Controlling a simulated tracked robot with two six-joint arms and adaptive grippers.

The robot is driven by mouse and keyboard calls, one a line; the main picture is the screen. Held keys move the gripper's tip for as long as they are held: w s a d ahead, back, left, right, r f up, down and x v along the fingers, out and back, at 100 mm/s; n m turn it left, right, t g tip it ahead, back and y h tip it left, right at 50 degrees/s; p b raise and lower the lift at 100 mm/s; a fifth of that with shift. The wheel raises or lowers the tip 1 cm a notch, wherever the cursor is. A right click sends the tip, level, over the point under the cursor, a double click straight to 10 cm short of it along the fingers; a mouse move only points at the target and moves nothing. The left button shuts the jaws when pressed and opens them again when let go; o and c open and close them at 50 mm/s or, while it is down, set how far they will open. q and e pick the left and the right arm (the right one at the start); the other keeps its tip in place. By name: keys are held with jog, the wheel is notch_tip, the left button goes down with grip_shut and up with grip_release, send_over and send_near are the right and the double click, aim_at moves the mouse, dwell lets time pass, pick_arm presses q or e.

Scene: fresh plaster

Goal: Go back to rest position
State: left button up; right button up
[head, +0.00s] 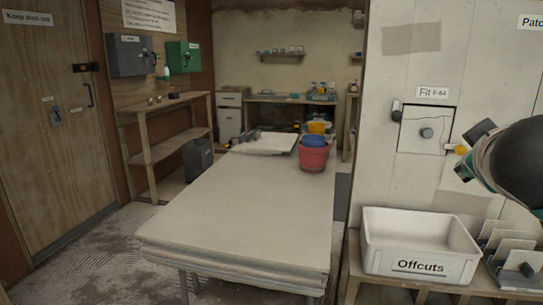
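My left gripper and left arm are not in the head view. A dark, rounded part of my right arm with teal trim comes in at the right edge, in front of the pale wall.
A board-stacked table (240,205) fills the middle, with a red bucket (313,157) at its far end. A white Offcuts bin (418,244) stands on the right bench, beside a rack of plates (508,248). A wooden door (55,130) is at left.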

jog(key=w+d+f+n+g, duration=0.15)
jog(key=w+f, duration=0.25)
jog(key=f, duration=0.6)
jog(key=w+a+f+g, duration=0.1)
jog(key=w+f+g, duration=0.25)
jog(key=f, duration=0.65)
notch_tip(320, 180, down, 24)
jog(key=s+a+n+g+y, duration=0.1)
jog(key=s+a+g+y, duration=0.1)
jog(key=a+g+y, duration=0.15)
jog(key=s+a+f+g+y, duration=0.1)
jog(key=s+a+f+g, duration=0.1)
jog(key=s+f, duration=0.45)
jog(key=s+a+f+g+y, duration=0.2)
jog(key=s+a+f+g, duration=0.15)
jog(key=f, duration=0.55)
jog(key=s+a+f+m+t+y, duration=0.2)
jog(key=s+a+f+m+y, duration=0.3)
jog(key=s+a+f+m, duration=0.55)
notch_tip(320, 180, up, 24)
jog(key=s+n+p, duration=0.2)
jog(key=s+p, duration=0.1)
jog(key=p, duration=2.1)
jog(key=shift+f, duration=0.25)
jog(key=shift+w+f, duration=0.1)
jog(key=c, duration=0.3)
